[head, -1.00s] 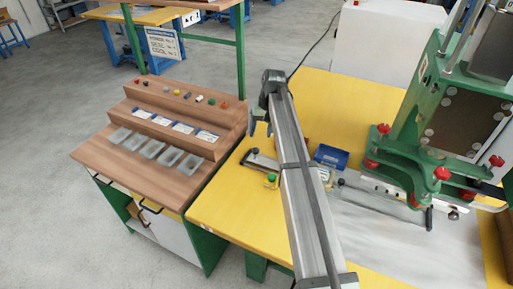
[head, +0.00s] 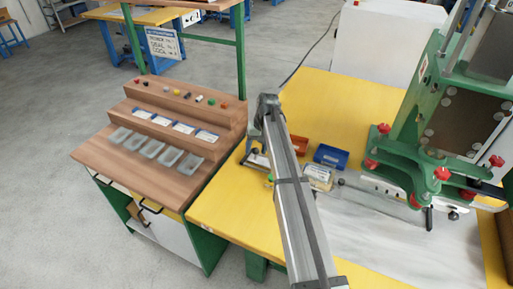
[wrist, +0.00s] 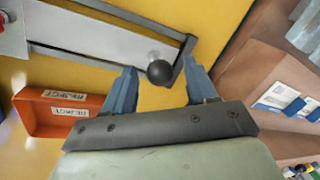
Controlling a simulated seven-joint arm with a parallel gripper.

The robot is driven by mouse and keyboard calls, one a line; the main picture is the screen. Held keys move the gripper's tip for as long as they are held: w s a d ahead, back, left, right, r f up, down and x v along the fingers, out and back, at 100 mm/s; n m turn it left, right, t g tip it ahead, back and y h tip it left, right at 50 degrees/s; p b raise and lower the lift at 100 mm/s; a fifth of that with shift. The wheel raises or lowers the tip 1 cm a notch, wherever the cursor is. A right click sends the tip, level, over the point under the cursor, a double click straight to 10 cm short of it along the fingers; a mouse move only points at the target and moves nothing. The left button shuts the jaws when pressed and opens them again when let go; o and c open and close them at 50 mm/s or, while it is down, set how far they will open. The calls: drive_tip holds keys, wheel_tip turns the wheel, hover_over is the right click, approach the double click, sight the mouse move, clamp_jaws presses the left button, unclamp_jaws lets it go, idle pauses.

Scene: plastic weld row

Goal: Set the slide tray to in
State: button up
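The slide tray (wrist: 95,38) is a flat grey metal slide with a dark frame at its end, lying on the yellow bench. Its black ball knob (wrist: 160,72) stands near that end. In the wrist view my gripper (wrist: 160,80) is open, with one blue finger on each side of the knob and visible gaps to it. In the head view the tray's end (head: 258,160) shows just left of my arm, and my gripper (head: 250,143) is low beside it. My arm hides much of the tray there, so its full travel cannot be told.
A red bin (wrist: 60,117) lies beside the tray. A blue bin (head: 331,157) and a pale labelled box (head: 318,177) are right of my arm. The green press (head: 410,150) stands further right. The wooden stepped stand (head: 165,130) is at left, close to my gripper.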

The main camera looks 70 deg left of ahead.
clamp_jaws()
idle(0.3)
drive_tip(key=w+d, duration=0.9)
drive_tip(key=shift+w+d, duration=0.15)
drive_tip(key=shift+o, duration=0.2)
unclamp_jaws()
drive_tip(key=shift+r, duration=0.1)
